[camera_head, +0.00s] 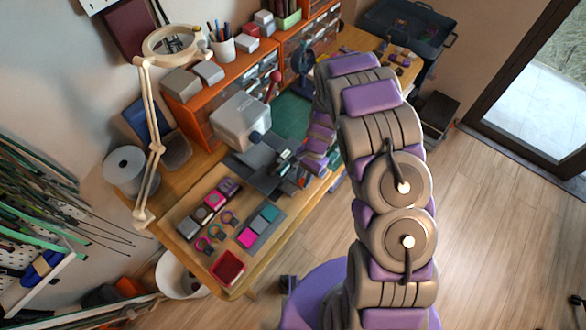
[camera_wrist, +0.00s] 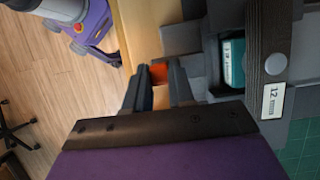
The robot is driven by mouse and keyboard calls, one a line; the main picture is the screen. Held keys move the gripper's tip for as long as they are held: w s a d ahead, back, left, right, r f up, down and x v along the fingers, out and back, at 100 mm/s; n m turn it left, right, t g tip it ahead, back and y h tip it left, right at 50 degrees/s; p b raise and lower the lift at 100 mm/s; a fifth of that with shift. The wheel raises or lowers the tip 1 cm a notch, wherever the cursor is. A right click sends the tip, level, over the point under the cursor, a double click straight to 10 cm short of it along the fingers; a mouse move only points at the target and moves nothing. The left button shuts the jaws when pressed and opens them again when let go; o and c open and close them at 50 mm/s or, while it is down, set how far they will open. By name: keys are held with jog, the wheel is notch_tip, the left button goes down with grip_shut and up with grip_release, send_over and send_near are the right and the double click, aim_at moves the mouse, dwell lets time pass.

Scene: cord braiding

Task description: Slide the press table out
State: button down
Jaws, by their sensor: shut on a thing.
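The press (camera_head: 240,121) is a light grey machine with a red-knobbed lever on the wooden workbench. Its dark grey press table (camera_head: 256,168) lies in front of it, on the bench. My gripper (camera_head: 301,177) is at the right end of the press table. In the wrist view my gripper (camera_wrist: 158,76) is shut on a small orange tab (camera_wrist: 160,72) at the grey table's (camera_wrist: 182,40) edge. A teal block (camera_wrist: 233,62) sits in the table beside a dark bar with a label reading 12. The tab's join to the table is partly hidden by my fingers.
Coloured blocks (camera_head: 251,237), small rings and a red tray (camera_head: 228,267) lie on the near bench. A cream lamp (camera_head: 152,130) stands at the left. A green mat (camera_head: 290,113) lies behind the press table. Open wooden floor (camera_head: 480,230) is to the right.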

jog(key=shift+s+d, duration=0.35)
jog(key=shift+d, duration=0.2)
jog(key=shift+s+d, duration=0.35)
jog(key=shift+d, duration=0.2)
jog(key=c, duration=1)
grip_release()
jog(key=shift+d, duration=0.1)
jog(key=shift+o, duration=0.2)
jog(key=shift+r, duration=0.15)
jog(key=p+v, duration=0.2)
jog(key=v, duration=1.5)
jog(key=shift+p, duration=0.3)
